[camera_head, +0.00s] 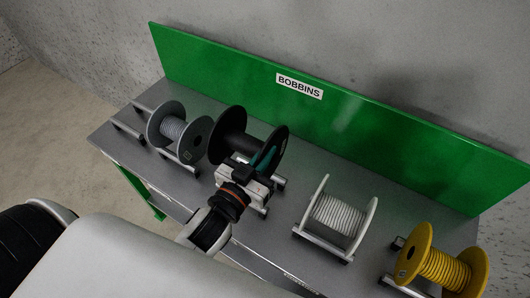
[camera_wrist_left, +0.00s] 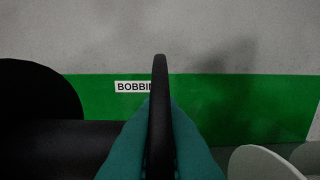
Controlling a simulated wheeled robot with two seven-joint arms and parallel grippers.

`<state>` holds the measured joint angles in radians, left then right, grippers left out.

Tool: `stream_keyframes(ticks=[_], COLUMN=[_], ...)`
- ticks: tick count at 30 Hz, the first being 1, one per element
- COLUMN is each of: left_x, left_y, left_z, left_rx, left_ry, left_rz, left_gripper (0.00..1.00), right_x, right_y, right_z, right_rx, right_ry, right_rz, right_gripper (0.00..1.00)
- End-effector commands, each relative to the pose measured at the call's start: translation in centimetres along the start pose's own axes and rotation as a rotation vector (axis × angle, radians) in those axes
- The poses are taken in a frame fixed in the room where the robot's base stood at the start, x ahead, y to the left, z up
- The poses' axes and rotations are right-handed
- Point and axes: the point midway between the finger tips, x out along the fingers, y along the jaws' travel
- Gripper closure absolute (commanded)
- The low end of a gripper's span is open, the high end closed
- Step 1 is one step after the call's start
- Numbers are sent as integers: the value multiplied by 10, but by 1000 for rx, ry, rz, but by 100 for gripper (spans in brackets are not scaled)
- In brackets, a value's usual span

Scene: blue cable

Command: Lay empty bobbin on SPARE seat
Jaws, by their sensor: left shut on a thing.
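The empty black bobbin (camera_head: 230,132) is at the back left of the bench, with a bare dark core between two flanges. My left gripper (camera_head: 266,158) is shut on its right flange. In the left wrist view the teal fingers (camera_wrist_left: 160,130) close on both sides of this flange rim, and the black core (camera_wrist_left: 70,145) extends left. Metal seat bars show under the bobbin; I cannot tell whether it rests on them. No SPARE label is readable. My right gripper is out of view.
A grey bobbin (camera_head: 167,128) stands close left of the black one. A white bobbin (camera_head: 338,215) and a yellow bobbin (camera_head: 440,268) stand to the right. The green backboard (camera_head: 390,130) with its BOBBINS sign (camera_head: 299,87) rises behind the bench (camera_head: 290,190).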

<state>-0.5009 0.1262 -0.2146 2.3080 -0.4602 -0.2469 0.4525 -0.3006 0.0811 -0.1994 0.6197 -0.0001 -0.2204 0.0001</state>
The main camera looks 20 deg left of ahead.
Motion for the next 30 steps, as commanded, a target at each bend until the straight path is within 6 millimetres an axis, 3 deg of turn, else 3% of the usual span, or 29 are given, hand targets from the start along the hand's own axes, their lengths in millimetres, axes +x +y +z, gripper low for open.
stream_keyframes(ticks=[15, 30], left_x=[0, 0], left_y=[0, 0], left_z=[1, -24], left_rx=[1, 1], left_ry=[-4, -3], left_rz=[0, 0], left_gripper=[100, 100], right_x=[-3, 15], right_y=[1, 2], right_z=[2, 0], right_rx=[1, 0], right_ry=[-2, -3], right_rz=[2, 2], right_gripper=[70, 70])
